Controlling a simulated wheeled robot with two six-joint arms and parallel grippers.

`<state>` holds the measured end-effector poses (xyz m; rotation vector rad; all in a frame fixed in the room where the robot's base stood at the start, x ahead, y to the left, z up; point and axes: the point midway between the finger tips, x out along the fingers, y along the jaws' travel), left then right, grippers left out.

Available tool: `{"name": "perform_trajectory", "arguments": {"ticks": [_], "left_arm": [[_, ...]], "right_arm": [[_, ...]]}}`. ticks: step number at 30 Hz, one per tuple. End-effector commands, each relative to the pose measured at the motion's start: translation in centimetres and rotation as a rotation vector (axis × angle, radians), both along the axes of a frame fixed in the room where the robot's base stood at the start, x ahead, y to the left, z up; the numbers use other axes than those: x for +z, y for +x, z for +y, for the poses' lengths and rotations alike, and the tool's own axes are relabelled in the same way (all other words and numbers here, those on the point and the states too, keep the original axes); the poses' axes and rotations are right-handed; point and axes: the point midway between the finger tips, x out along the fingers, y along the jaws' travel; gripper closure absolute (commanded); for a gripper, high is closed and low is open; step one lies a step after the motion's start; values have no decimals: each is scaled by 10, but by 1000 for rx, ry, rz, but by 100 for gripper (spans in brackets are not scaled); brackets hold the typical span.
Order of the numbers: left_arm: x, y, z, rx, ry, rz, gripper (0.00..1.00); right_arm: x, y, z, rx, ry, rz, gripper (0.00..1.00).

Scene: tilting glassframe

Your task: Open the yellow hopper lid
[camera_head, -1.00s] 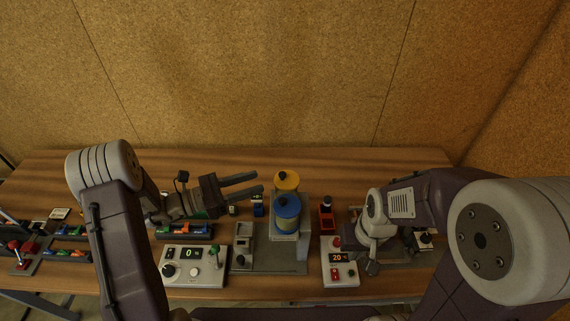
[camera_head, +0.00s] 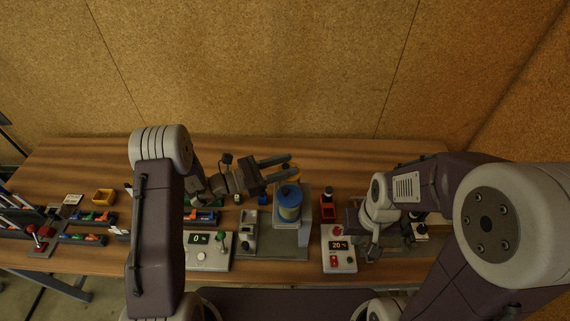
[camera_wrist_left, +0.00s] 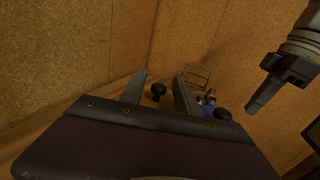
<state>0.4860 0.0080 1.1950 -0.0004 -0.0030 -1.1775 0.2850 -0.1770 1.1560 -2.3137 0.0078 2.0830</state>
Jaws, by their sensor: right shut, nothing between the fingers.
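The yellow hopper lid (camera_head: 294,173) is behind the blue-lidded hopper (camera_head: 289,197) on the grey stand. My left gripper's fingers partly hide it in the head view. My left gripper (camera_head: 293,164) is open, its fingers reaching right, at the yellow lid. In the left wrist view a black knob (camera_wrist_left: 158,89) shows between the open fingers (camera_wrist_left: 161,76), with some yellow below it. I cannot tell whether the fingers touch it. A second black knob (camera_wrist_left: 223,114) is to the right, outside the fingers. My right gripper (camera_head: 372,253) is shut and empty, pointing down at the right.
A control box reading 0 (camera_head: 207,255) stands left of the hoppers and one reading 20 (camera_head: 338,258) stands right of them. The back of the table (camera_head: 230,150) is clear.

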Motion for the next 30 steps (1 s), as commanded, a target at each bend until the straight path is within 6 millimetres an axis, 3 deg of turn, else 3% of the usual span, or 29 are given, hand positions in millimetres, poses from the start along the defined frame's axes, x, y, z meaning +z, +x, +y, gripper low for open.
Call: {"name": "perform_trajectory", "arguments": {"ticks": [1, 3, 4, 30], "left_arm": [[0, 0, 0, 0, 0, 0, 76], [0, 0, 0, 0, 0, 0, 95], [0, 0, 0, 0, 0, 0, 100], [0, 0, 0, -2, 0, 0, 100]], "right_arm": [[0, 0, 0, 0, 0, 0, 100], [0, 0, 0, 0, 0, 0, 100], [0, 0, 0, 0, 0, 0, 100], [0, 0, 0, 0, 0, 0, 100]]}}
